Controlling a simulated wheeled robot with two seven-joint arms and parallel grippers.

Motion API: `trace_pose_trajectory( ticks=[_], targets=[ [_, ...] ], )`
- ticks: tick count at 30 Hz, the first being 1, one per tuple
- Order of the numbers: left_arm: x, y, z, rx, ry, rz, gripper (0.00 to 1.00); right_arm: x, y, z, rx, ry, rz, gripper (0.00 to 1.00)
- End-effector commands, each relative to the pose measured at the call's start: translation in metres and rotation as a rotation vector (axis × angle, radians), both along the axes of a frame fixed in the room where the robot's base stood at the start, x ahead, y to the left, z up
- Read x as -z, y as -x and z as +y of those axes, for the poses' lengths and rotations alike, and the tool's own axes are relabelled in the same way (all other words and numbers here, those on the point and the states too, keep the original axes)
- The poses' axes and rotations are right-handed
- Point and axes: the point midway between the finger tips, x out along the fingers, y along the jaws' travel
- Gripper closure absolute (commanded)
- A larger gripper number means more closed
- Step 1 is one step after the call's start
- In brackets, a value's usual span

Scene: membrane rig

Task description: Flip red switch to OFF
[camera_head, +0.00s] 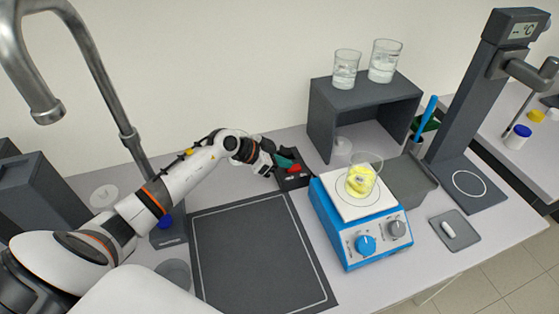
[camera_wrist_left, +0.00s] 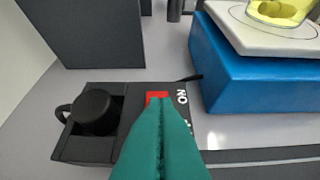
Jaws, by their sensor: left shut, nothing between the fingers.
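The red switch (camera_wrist_left: 157,97) sits on a dark switch box (camera_wrist_left: 100,150) with white "ON" lettering beside it. In the left wrist view its lower part is hidden behind my fingertips. In the head view the red switch (camera_head: 294,168) shows on the box (camera_head: 293,183), left of the blue hotplate. My left gripper (camera_head: 284,162) is shut and empty, its teal fingers together at the switch. It also fills the lower middle of the left wrist view (camera_wrist_left: 160,105). I cannot tell whether the fingertips touch the switch. My right gripper is not in view.
A blue hotplate (camera_head: 365,243) with a beaker of yellow liquid (camera_head: 360,181) stands close to the right of the box. A grey shelf (camera_head: 320,122) with two glasses on top is behind. A black round knob (camera_wrist_left: 95,112) is beside the switch. A dark mat (camera_head: 255,255) lies clear in front.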

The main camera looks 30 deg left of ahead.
Motion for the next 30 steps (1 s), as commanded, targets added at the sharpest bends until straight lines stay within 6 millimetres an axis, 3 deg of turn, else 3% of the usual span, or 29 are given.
trace_pose_trajectory(
  ticks=[6, 12, 30],
  targets=[
    [0.002, 0.001, 0.000, 0.000, 0.005, -0.004, 1.00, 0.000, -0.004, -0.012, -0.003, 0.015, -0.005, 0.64],
    [0.016, 0.007, 0.005, -0.001, 0.085, -0.084, 1.00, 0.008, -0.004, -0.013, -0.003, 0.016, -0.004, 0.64],
    [0.001, 0.005, 0.004, 0.003, 0.081, -0.087, 1.00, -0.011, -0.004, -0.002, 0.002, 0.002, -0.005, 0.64]
  ],
)
